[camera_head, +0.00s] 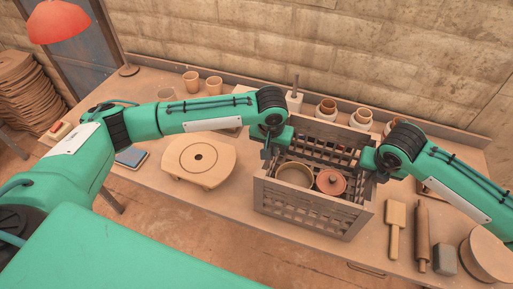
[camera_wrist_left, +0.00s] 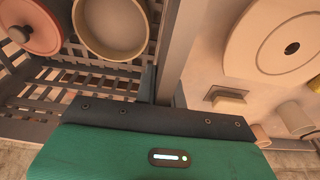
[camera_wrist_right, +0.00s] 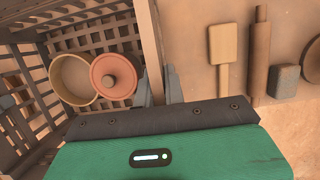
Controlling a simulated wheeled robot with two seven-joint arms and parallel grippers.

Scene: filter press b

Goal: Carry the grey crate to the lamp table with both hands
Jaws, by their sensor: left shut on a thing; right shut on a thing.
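The grey crate (camera_head: 305,213) is a slatted box on the workbench, right of the middle in the head view. It holds a cream round dish (camera_head: 294,175) and a reddish lidded pot (camera_head: 331,182). My left gripper (camera_head: 268,152) is shut on the crate's left wall; the wall also shows in the left wrist view (camera_wrist_left: 181,45). My right gripper (camera_head: 372,172) is shut on the crate's right wall, seen in the right wrist view (camera_wrist_right: 151,45). The fingertips are partly hidden. The crate looks upright; I cannot tell whether it touches the bench. No table is clearly the lamp table; a red lamp (camera_head: 58,21) hangs at upper left.
A round wooden disc (camera_head: 199,160) lies left of the crate. A wooden paddle (camera_head: 395,230), rolling pin (camera_head: 422,236), grey block (camera_head: 445,259) and round piece (camera_head: 488,254) lie to its right. Cups (camera_head: 191,82) and jars (camera_head: 327,109) stand behind. Open floor is in front.

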